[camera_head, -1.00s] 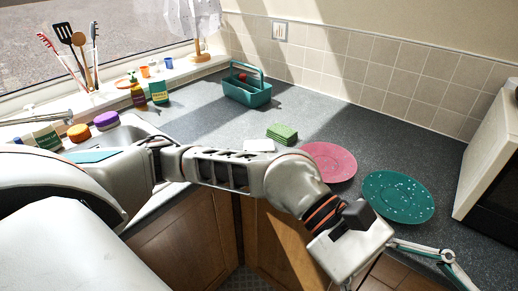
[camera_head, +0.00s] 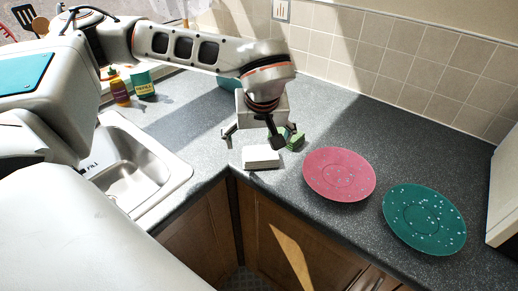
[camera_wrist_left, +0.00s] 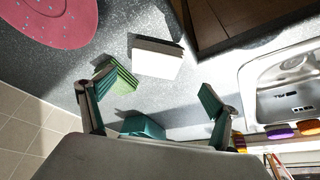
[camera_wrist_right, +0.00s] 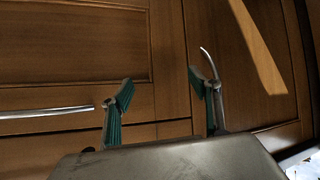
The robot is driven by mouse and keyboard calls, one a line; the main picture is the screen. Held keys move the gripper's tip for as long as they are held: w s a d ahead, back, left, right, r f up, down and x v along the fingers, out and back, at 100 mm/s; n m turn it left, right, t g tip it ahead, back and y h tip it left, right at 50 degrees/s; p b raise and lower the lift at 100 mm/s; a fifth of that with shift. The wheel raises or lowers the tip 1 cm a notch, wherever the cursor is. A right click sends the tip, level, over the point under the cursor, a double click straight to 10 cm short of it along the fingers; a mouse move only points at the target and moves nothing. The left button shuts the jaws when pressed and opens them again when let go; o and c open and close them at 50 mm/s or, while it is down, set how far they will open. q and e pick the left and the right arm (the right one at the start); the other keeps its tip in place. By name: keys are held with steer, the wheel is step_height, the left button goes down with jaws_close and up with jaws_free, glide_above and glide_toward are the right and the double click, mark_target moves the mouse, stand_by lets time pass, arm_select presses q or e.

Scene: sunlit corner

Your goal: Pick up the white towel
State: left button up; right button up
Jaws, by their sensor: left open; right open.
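The white towel (camera_head: 261,157) is a folded block lying on the grey counter near its front edge; it also shows in the left wrist view (camera_wrist_left: 155,60). My left gripper (camera_head: 253,138) is open and empty, just behind the towel in the head view. In the left wrist view its fingers (camera_wrist_left: 155,88) are spread wide, with the towel beyond the fingertips and apart from them. My right gripper (camera_wrist_right: 161,87) is open and empty, facing wooden cupboard doors; it is not seen in the head view.
A pink plate (camera_head: 339,174) and a teal plate (camera_head: 424,218) lie to the right. The sink (camera_head: 135,170) is to the left. A teal caddy (camera_head: 228,83) stands behind my arm.

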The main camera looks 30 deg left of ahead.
mark_target(260, 152)
arm_select(q)
steer(key=shift+x, duration=0.8)
steer(key=x, duration=0.6)
steer(key=shift+w+d, duration=0.2)
steer(key=shift+d, duration=0.15)
steer(key=c, duration=1.2)
